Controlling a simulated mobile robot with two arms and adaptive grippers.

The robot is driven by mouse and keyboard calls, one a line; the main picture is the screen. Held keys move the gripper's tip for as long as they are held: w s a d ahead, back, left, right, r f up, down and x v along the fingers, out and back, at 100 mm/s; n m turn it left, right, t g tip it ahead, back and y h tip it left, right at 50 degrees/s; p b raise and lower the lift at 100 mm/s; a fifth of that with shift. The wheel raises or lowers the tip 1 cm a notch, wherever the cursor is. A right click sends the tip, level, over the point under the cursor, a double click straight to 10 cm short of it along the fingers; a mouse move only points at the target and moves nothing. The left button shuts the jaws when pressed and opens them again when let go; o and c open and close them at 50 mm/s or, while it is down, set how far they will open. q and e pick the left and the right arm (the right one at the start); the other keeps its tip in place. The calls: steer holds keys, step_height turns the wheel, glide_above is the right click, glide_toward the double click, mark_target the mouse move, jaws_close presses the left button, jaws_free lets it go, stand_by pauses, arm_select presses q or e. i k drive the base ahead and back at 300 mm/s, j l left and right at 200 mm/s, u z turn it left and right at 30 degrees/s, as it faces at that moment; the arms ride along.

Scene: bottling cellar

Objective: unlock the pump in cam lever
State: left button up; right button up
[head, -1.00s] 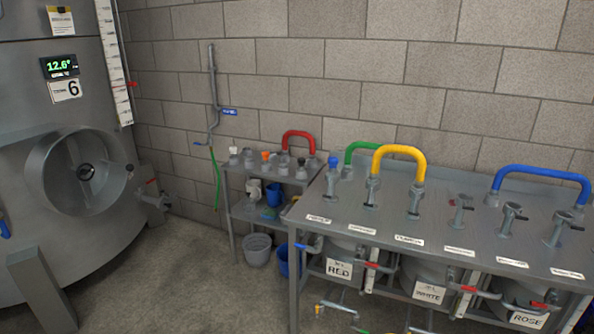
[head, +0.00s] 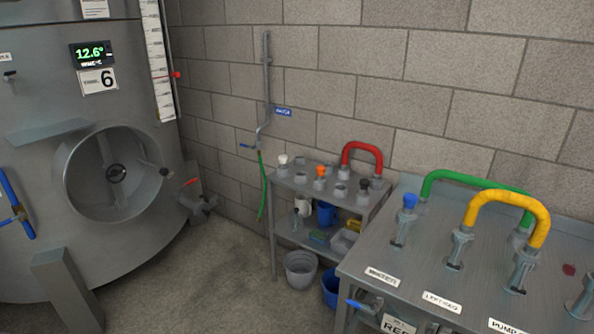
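A label that starts with "PUMP" (head: 508,328) is cut by the lower edge at the right of the bench. Behind it stands a grey cam coupling (head: 520,272), with one end of the yellow hose (head: 508,197) on it. The hose's other end sits on the neighbouring coupling (head: 459,247) to the left. A small lever shows low on each coupling, but I cannot tell whether the levers are locked. Neither gripper is in view.
The steel bench (head: 400,262) also carries a blue-capped coupling (head: 405,222) and a green hose (head: 470,179). A small shelf (head: 300,188) with fittings and a red hose (head: 363,147) stands left of it. Tank 6 (head: 60,230) fills the left. Open floor (head: 190,290) lies between.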

mark_target(518, 288)
steer(key=z, duration=1.3)
